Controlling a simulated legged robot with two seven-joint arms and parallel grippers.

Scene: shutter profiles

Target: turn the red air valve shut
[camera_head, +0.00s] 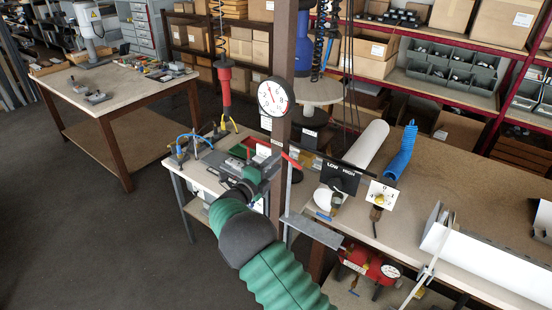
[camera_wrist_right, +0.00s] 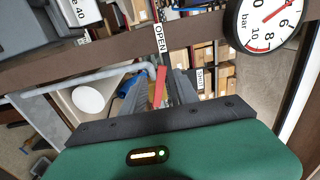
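The red air valve's lever (camera_head: 291,160) shows in the head view beside the brown post, under the round gauge. In the right wrist view the red lever (camera_wrist_right: 160,88) lies between the two dark fingers of my right gripper (camera_wrist_right: 159,92). Gaps show on both sides of it, so the fingers look open around it; contact is not clear. In the head view my right gripper (camera_head: 266,167) is just left of the lever. An OPEN label (camera_wrist_right: 160,38) and a SHUT label (camera_wrist_right: 200,78) show near the valve. My left gripper is not in view.
The round gauge (camera_head: 273,96) hangs on the brown post (camera_head: 283,60) close to the gripper. A grey pipe (camera_wrist_right: 105,76) runs at the valve. The workbench (camera_head: 450,190) on the right carries a white roll and blue hose. A small table with tools stands behind my arm.

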